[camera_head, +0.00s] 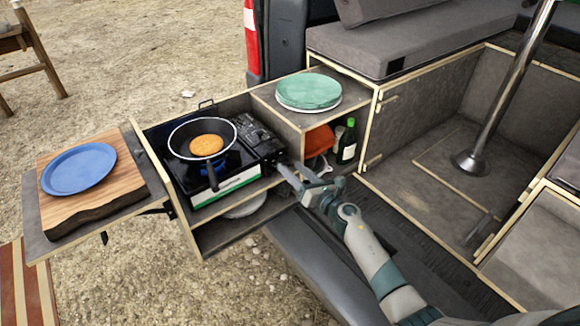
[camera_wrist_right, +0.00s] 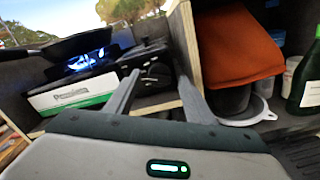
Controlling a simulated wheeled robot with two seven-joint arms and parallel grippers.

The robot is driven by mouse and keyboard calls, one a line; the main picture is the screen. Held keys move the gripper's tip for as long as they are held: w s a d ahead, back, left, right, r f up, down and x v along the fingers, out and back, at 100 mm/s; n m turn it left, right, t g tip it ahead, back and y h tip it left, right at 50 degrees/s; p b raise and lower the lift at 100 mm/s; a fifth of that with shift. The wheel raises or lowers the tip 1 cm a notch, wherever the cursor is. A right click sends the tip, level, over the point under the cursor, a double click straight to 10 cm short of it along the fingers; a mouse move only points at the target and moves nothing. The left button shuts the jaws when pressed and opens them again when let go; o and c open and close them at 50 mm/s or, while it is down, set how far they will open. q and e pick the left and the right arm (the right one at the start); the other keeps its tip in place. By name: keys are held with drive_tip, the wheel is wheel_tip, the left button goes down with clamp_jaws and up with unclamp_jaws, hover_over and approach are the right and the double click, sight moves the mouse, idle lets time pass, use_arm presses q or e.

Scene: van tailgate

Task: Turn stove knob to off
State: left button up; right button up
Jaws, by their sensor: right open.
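The portable gas stove (camera_head: 222,184) sits in the pulled-out drawer unit, with a dark pan (camera_head: 183,140) holding a round golden pancake (camera_head: 206,145) on it. A blue flame (camera_wrist_right: 88,60) burns under the pan in the right wrist view. The black stove knob (camera_wrist_right: 156,72) is on the stove's dark right-hand section and shows between my fingers. My right gripper (camera_head: 303,178) is open and empty in front of the stove's right end; its fingers (camera_wrist_right: 157,92) point toward the knob, apparently without touching it. In the head view I cannot make out the knob clearly. My left gripper is out of view.
A wooden divider (camera_wrist_right: 184,45) stands just right of the knob. Beyond it are an orange cloth (camera_wrist_right: 238,45), a white funnel (camera_wrist_right: 250,112) and a green bottle (camera_head: 347,142). Green plates (camera_head: 308,91) lie on top. A blue plate (camera_head: 79,168) rests on a board (camera_head: 125,175) at left.

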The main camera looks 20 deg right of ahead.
drive_tip(key=shift+x, duration=1)
drive_tip(key=shift+c, duration=0.7)
drive_tip(key=c, duration=0.9)
drive_tip(key=shift+m, duration=0.4)
drive_tip(key=m, duration=0.2)
drive_tip(key=shift+m, duration=0.3)
drive_tip(key=m+p, duration=0.1)
drive_tip(key=m, duration=0.2)
drive_tip(key=shift+d+m, duration=0.1)
drive_tip(key=shift+m, duration=0.2)
drive_tip(key=m, duration=0.6)
drive_tip(key=shift+f+p, duration=0.2)
drive_tip(key=shift+p, duration=0.1)
